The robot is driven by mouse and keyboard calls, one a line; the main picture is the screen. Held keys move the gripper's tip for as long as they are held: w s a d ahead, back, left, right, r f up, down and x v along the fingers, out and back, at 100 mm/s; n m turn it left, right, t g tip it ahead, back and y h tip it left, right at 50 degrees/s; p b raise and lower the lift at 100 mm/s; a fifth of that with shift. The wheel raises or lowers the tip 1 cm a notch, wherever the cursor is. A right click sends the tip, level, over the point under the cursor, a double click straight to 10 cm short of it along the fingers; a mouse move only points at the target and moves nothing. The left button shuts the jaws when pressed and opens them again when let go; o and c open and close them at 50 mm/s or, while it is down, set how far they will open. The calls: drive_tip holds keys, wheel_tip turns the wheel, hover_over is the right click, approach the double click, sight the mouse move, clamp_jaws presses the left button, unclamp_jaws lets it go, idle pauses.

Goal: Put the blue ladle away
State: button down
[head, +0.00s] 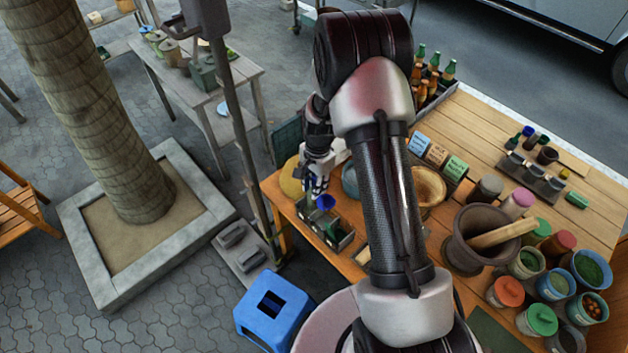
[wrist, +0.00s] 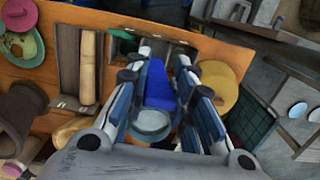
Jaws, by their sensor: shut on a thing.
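My gripper (head: 320,190) is shut on the blue ladle (head: 326,202), above the near-left edge of the wooden table. In the wrist view the blue ladle (wrist: 158,85) shows between the two fingers (wrist: 160,75); how its handle lies is hidden. A dark open box with compartments (head: 345,240) sits on the table just below and right of the ladle in the head view. The box (wrist: 180,37) also shows beyond the fingertips in the wrist view, partly covered by the gripper. I cannot tell whether the ladle touches it.
A yellow round thing (head: 291,178) lies left of my gripper. A pale blue bowl (head: 350,180) is partly hidden behind my arm. A large mortar with a pestle (head: 480,245) and several jars stand at right. A blue stool (head: 272,310) stands below the table edge.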

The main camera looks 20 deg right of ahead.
wheel_tip(320, 180, down, 14)
drive_tip(key=b, duration=0.9)
drive_tip(key=shift+r+b, duration=0.15)
drive_tip(key=shift+b, duration=0.15)
drive_tip(key=c, duration=1.3)
unclamp_jaws()
drive_tip(key=shift+r, duration=0.1)
drive_tip(key=r, duration=1.2)
drive_tip(key=shift+w+d, duration=0.1)
drive_tip(key=shift+d, duration=0.3)
